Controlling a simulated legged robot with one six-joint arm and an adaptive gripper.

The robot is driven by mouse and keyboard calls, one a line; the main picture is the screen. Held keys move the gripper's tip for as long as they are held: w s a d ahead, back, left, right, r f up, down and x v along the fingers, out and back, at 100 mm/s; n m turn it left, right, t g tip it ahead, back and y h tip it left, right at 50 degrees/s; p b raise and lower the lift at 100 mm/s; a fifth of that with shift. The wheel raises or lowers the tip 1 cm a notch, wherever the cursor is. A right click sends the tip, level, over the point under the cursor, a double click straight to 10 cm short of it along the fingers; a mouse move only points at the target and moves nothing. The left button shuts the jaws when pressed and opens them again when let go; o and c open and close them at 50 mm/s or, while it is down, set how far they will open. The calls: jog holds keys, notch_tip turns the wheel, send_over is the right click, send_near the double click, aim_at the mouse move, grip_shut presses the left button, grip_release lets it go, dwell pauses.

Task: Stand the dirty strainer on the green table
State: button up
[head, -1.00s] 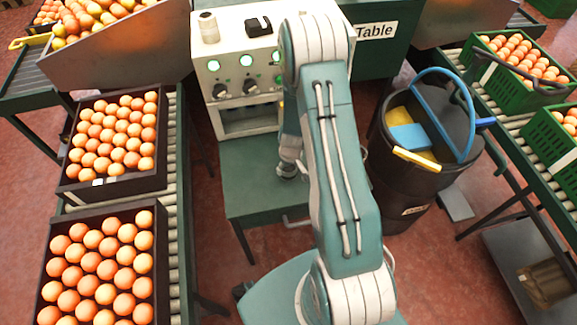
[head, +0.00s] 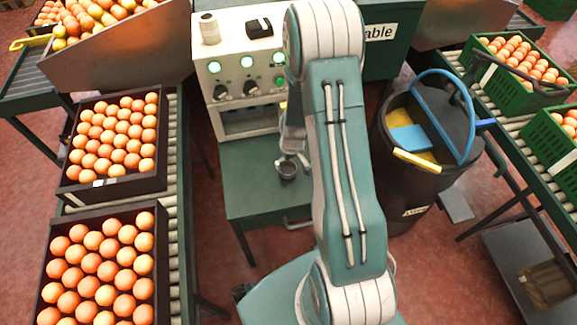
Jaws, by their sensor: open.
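A small dark, round, cup-like thing, which looks like the strainer (head: 288,171), stands on the green table (head: 257,203) in front of the white control box. It seems upright with its opening facing up; any dirt on it is too small to tell. My gripper (head: 294,160) is just above and behind it, open, with its fingers close to the strainer's rim. I cannot tell whether they touch it. My arm hides part of the gripper and the table's right side.
The white control box (head: 240,75) with knobs and green lamps rises behind the table. Crates of oranges (head: 110,200) stand on the left conveyor. A black bin (head: 405,190) with a blue handle stands right of my arm. The table's front left is clear.

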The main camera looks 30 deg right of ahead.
jog(key=s+a+r+t, duration=0.1)
jog(key=s+a+r, duration=0.1)
jog(key=r, duration=0.7)
jog(key=s+a+r, duration=0.1)
jog(key=a+r, duration=0.2)
jog(key=r, duration=0.5)
jog(key=s+a+r+t, duration=0.1)
jog(key=s+a+r, duration=0.1)
jog(key=r, duration=0.7)
jog(key=s+a+r+m+t, duration=0.1)
jog(key=s+a+r, duration=0.4)
jog(key=s+r, duration=0.6)
jog(key=s+t, duration=0.1)
jog(key=s, duration=0.1)
jog(key=shift+s, duration=0.4)
jog(key=shift+a, duration=0.1)
